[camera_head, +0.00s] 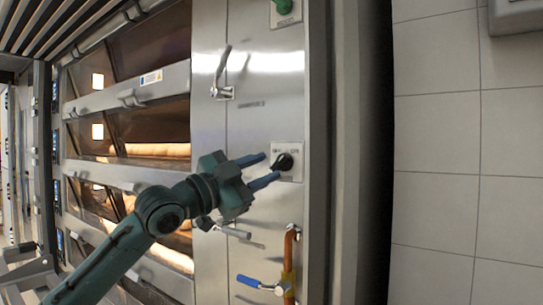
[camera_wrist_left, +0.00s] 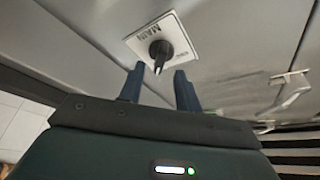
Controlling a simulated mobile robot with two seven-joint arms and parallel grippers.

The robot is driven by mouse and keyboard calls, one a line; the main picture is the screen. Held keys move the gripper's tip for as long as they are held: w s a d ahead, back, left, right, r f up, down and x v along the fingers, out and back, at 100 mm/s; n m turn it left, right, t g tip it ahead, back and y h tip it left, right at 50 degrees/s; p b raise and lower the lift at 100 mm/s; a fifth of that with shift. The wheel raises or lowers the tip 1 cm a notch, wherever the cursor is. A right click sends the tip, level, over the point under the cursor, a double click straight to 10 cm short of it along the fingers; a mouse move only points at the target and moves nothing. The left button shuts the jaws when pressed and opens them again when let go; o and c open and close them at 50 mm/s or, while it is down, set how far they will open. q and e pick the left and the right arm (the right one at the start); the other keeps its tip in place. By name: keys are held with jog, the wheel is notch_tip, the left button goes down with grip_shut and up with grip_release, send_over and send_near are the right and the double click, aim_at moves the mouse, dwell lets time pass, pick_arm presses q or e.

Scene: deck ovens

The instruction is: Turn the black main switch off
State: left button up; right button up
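The black main switch (camera_head: 284,162) is a rotary knob on a light label plate on the steel panel. In the left wrist view the knob (camera_wrist_left: 160,52) sits in the middle of its plate (camera_wrist_left: 178,36), which reads MAIN, with its pointer aimed down toward my fingers. My left gripper (camera_head: 269,170) is open, its two blue fingers just short of the knob, apart from it and on either side of its line. The left wrist view also shows the open fingers (camera_wrist_left: 158,84) with nothing between them. My right gripper is in neither view.
A green button (camera_head: 283,7) is at the top of the panel. Lever handles (camera_head: 221,75) stick out at the left. A blue-handled valve (camera_head: 258,283) on a copper pipe (camera_head: 289,255) is below. Deck ovens (camera_head: 130,115) with bread stand left; tiled surface (camera_head: 440,130) lies right.

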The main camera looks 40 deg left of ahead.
aim_at(281, 162)
pick_arm(q)
jog(key=shift+p+x, duration=0.45)
jog(key=shift+x, duration=0.55)
jog(key=shift+w+d+r, duration=0.1)
jog(key=shift+w+r, duration=0.05)
jog(key=shift+w, duration=0.3)
grip_shut()
